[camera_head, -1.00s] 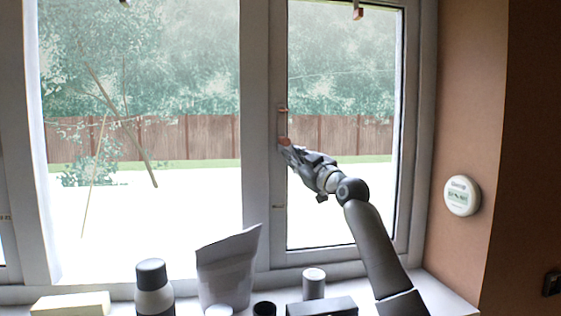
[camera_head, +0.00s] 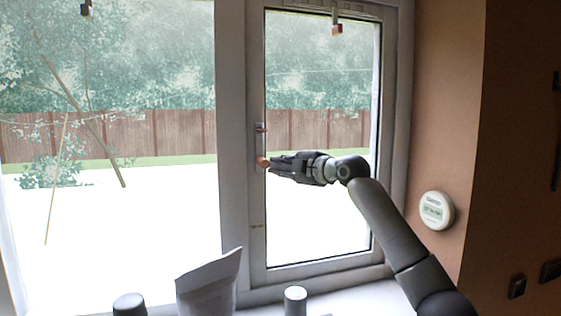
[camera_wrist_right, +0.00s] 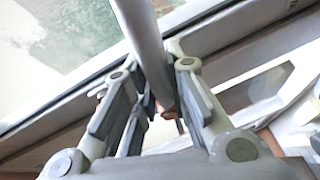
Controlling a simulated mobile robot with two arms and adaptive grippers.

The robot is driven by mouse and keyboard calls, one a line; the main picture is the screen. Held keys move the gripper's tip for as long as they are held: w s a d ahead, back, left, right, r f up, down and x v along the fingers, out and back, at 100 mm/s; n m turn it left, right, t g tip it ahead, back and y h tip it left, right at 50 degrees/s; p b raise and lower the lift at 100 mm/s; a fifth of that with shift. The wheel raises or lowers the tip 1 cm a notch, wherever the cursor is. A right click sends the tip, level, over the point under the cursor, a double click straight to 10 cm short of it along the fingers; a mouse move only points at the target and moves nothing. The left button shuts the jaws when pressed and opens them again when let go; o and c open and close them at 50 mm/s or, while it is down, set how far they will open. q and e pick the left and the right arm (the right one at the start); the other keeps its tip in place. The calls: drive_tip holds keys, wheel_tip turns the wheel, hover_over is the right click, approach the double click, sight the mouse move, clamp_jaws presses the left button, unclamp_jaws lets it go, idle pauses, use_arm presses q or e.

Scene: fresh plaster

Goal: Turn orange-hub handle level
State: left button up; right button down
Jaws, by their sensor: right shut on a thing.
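The window handle (camera_head: 261,145) is on the left frame of the narrow right-hand window. It shows small orange parts at its upper and lower ends and looks close to upright in the head view. My right gripper (camera_head: 271,165) comes in from the right and is shut at the handle's lower end, covering part of it. In the right wrist view a pale grey bar (camera_wrist_right: 143,35) runs down between the fingers (camera_wrist_right: 150,100), with a little orange showing beside them. The exact grip point is hidden. My left gripper is not in view.
A bottle cap (camera_head: 129,305), a crumpled pale bag (camera_head: 208,285) and a small white-topped jar (camera_head: 295,300) stand on the sill below. A round white thermostat (camera_head: 437,210) is on the brown wall. A small orange-ended piece (camera_head: 337,29) hangs at the window top.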

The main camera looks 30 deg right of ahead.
drive_tip(key=shift+r+n+g, duration=0.4)
drive_tip(key=shift+n+g, duration=0.1)
drive_tip(key=shift+n, duration=0.4)
drive_tip(key=c, duration=1.4)
unclamp_jaws()
drive_tip(key=shift+s+r, duration=0.1)
drive_tip(key=shift+d, duration=0.1)
drive_tip(key=v, duration=1.2)
drive_tip(key=shift+a, duration=0.25)
